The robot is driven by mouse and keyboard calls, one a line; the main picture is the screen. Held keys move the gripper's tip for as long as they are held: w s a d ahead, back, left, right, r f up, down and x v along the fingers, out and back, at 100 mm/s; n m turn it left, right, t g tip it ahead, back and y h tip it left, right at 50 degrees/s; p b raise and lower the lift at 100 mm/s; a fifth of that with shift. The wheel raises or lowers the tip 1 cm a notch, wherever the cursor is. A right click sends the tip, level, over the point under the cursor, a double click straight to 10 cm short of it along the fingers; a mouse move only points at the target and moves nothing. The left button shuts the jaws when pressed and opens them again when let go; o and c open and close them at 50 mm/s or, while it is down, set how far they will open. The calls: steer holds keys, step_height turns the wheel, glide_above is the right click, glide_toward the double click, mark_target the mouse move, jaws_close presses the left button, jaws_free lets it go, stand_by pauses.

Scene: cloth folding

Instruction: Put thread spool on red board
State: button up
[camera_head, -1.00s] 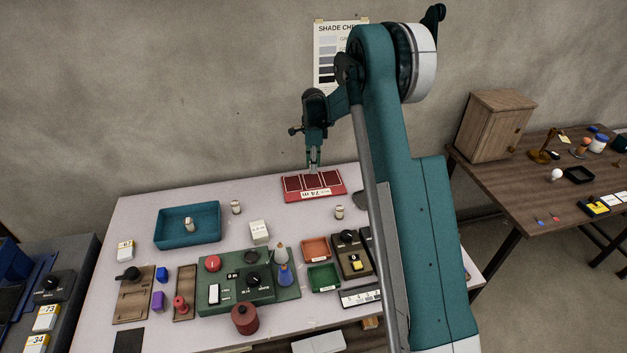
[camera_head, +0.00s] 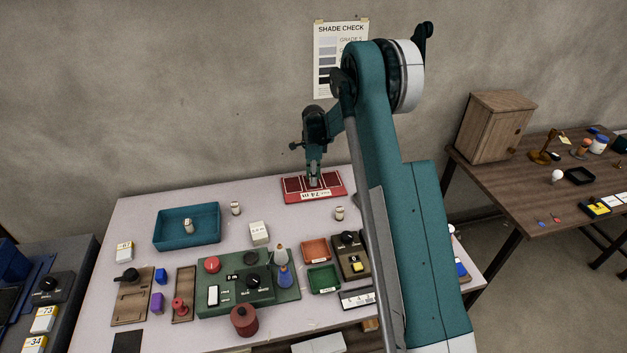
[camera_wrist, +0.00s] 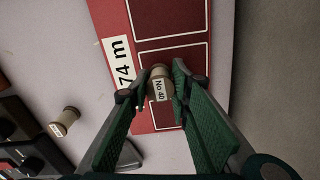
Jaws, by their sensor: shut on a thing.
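The red board (camera_head: 334,181) lies at the back edge of the table, with white-outlined panels and a "74 m" label; it also fills much of the wrist view (camera_wrist: 165,25). My gripper (camera_head: 313,184) is over the board, pointing down. In the wrist view, my gripper's green fingers are shut on a pale thread spool (camera_wrist: 158,72) labelled "No 40". The spool is upright over one outlined panel. I cannot tell whether its base touches the board.
A white box (camera_head: 259,232) stands in front of the board. Farther forward are a green control panel (camera_head: 210,308), an orange tray (camera_head: 315,242) and a green tray (camera_head: 314,286). The wall is close behind the board.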

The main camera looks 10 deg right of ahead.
steer(key=shift+f, duration=0.4)
steer(key=shift+f, duration=0.1)
steer(key=o, duration=0.8)
step_height(320, 180, up, 12)
steer(key=shift+r+p, duration=0.15)
steer(key=shift+p, duration=0.4)
stand_by(0.5)
